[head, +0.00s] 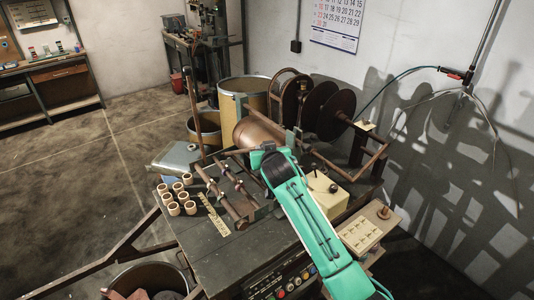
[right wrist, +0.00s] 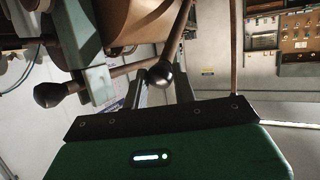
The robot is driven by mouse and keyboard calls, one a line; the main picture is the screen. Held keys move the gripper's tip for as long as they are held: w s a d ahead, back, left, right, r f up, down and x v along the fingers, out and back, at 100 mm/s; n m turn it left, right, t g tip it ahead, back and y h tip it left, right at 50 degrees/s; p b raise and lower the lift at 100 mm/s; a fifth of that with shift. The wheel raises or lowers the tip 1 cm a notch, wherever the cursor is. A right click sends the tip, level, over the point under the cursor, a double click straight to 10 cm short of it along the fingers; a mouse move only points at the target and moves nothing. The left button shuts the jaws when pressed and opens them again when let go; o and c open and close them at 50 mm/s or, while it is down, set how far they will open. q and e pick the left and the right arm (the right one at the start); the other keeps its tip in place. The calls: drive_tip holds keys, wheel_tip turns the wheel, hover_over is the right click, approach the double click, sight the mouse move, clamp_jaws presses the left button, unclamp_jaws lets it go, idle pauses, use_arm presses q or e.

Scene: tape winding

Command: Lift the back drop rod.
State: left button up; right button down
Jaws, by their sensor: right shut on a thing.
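My right gripper (head: 268,150) is at the machine, beside the copper-coloured roll (head: 258,132). Its fingertips are hidden behind my green arm in the head view. In the right wrist view its fingers (right wrist: 162,88) close around a dark rod with a round black knob (right wrist: 160,76). The rod slants up and right from the knob. I take it for the back drop rod; its far end is out of frame. A second knobbed rod (right wrist: 49,94) lies to the left, apart from the fingers. My left gripper is in neither view.
Parallel rods (head: 222,198) stand on the dark machine table (head: 190,238). Several small cores (head: 173,209) sit at its left, by a yellow ruler (head: 213,214). A cream box (head: 325,194) is right of the arm. Large dark reels (head: 335,110) stand behind.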

drive_tip(key=shift+r, duration=0.15)
drive_tip(key=c, duration=1.1)
unclamp_jaws()
drive_tip(key=b+v, duration=0.4)
drive_tip(key=v, duration=0.9)
drive_tip(key=shift+s+d, duration=0.1)
drive_tip(key=shift+s, duration=0.3)
